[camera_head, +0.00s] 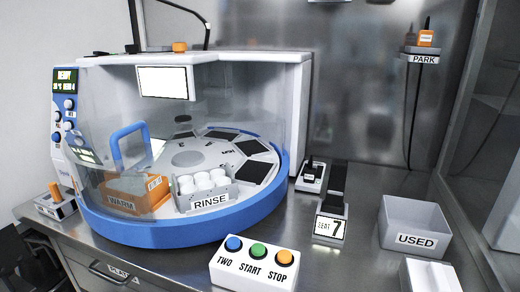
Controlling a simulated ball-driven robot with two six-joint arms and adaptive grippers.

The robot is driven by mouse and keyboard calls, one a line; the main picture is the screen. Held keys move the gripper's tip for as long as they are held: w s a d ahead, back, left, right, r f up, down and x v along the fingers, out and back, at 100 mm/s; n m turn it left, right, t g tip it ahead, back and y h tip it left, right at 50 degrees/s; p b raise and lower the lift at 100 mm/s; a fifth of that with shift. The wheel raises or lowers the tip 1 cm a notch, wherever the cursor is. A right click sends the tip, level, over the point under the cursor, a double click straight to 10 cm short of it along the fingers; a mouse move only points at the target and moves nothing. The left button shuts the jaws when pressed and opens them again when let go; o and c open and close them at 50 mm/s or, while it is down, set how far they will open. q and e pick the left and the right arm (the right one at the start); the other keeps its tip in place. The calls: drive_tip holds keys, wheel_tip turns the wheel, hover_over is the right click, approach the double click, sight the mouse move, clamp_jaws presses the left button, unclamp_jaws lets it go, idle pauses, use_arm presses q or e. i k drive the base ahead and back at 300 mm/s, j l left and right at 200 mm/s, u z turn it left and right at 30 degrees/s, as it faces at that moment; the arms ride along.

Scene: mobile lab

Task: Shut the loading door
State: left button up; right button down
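The loading door (92,170) looks like a clear curved panel at the left front of the round machine. A blue loop handle (130,146) stands out on it. The front to the right of the panel looks uncovered, with the carousel (187,158) and its dark plates showing inside; the clear material makes the door's exact edge hard to tell. The machine's blue base rim (190,232) curves below. Neither of my grippers shows in the head view.
A RINSE rack (208,201) and an orange WARM block (125,197) sit at the machine's front. A button box (253,270), a SEAT 7 stand (329,229) and a grey USED bin (414,232) stand on the steel counter. A PARK shelf (424,59) is at back right.

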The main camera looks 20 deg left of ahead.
sight(93, 135)
drive_tip(key=u, duration=1.35)
